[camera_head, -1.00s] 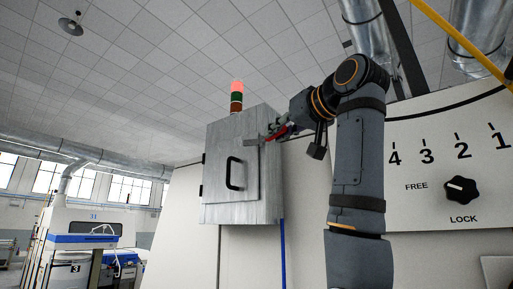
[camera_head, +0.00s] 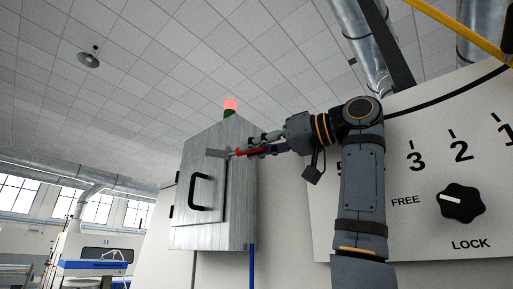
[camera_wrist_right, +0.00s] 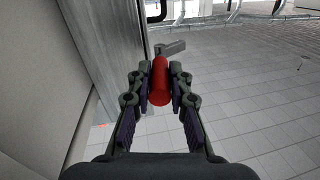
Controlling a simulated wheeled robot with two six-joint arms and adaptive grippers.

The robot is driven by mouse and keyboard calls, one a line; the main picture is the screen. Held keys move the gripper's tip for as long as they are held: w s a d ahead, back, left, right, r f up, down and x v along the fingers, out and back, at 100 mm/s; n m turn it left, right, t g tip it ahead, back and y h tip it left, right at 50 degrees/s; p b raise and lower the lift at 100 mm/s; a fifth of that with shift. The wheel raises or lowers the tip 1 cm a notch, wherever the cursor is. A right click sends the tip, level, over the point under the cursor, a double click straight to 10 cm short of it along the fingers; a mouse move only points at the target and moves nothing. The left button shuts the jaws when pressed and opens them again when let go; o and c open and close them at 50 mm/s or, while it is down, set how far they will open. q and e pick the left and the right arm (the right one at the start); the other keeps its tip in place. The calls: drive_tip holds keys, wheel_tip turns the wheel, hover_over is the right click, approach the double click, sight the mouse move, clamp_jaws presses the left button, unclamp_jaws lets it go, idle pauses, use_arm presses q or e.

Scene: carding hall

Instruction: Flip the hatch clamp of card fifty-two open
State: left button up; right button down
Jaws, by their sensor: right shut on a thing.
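The hatch clamp has a red handle (camera_head: 248,152) and a grey metal arm (camera_head: 216,153). It sits at the upper right part of the grey metal hatch box (camera_head: 240,205). My right gripper (camera_head: 258,149) comes in from the right and is shut on the red handle. In the right wrist view the red handle (camera_wrist_right: 160,84) lies between the two fingers, with the grey arm (camera_wrist_right: 171,47) beyond it. The hatch door (camera_head: 188,222) with its black pull handle (camera_head: 196,192) looks closed. The clamp's pivot is not clear. My left gripper is out of view.
A stack light (camera_head: 230,107) with a red top stands above the box. A black knob (camera_head: 461,203) marked FREE and LOCK is on the white panel (camera_head: 420,235) at right. A blue-and-white machine (camera_head: 95,263) stands far left. The air left of the box is free.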

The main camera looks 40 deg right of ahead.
idle(0.4)
drive_tip(key=c, duration=1.2)
unclamp_jaws()
drive_tip(key=shift+w, duration=0.15)
